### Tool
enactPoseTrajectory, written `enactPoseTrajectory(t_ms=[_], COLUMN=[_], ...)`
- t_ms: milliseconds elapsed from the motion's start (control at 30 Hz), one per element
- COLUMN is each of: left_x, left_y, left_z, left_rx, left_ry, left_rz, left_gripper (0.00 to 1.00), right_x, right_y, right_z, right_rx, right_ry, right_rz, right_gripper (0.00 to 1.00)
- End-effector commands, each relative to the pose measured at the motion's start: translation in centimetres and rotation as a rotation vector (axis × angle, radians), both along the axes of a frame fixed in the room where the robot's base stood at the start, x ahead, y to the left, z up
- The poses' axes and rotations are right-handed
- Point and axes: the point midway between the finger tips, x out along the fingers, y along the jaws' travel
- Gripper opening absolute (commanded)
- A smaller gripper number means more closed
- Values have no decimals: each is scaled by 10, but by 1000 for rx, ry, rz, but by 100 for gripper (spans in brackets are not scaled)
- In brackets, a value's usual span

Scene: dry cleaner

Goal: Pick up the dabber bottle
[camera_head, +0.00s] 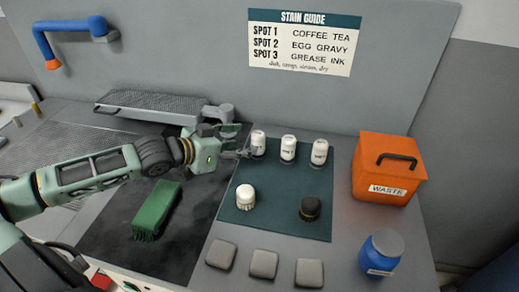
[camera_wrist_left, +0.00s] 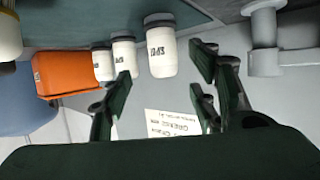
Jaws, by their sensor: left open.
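Three white bottles with dark ends stand in a row at the back of the dark green mat (camera_head: 275,208): the left one (camera_head: 258,144), the middle one (camera_head: 288,149) and the right one (camera_head: 319,153). Their white sides carry dark lettering, too small to read fully. My left gripper (camera_head: 243,142) is open just left of the left bottle. In the left wrist view, which looks upside down, that bottle (camera_wrist_left: 161,52) is nearest, in line with the gap between my open fingers (camera_wrist_left: 162,78). No bottle is gripped. My right gripper is not in view.
A white-topped piece (camera_head: 245,196) and a black-topped piece (camera_head: 310,208) stand at the mat's front. An orange waste bin (camera_head: 383,183) and a blue jar (camera_head: 381,252) are at right. A green brush (camera_head: 157,210) lies left, below my arm. Grey pads (camera_head: 264,264) line the front.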

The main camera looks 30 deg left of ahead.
Motion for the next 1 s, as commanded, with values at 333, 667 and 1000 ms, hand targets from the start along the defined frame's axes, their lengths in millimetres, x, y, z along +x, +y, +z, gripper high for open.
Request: enactPoseTrajectory(t_ms=[333,667,1000], left_x=[20,46,67], left_y=[-7,-14,-22], left_z=[-8,-19,-32], left_rx=[-2,-5,0], left_ry=[-3,-1,-1], left_rz=[1,2,0], left_gripper=[54,54,54], right_x=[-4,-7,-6], right_y=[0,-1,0], right_z=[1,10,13], right_rx=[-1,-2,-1], right_ry=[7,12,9], right_rz=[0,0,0], right_gripper=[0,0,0])
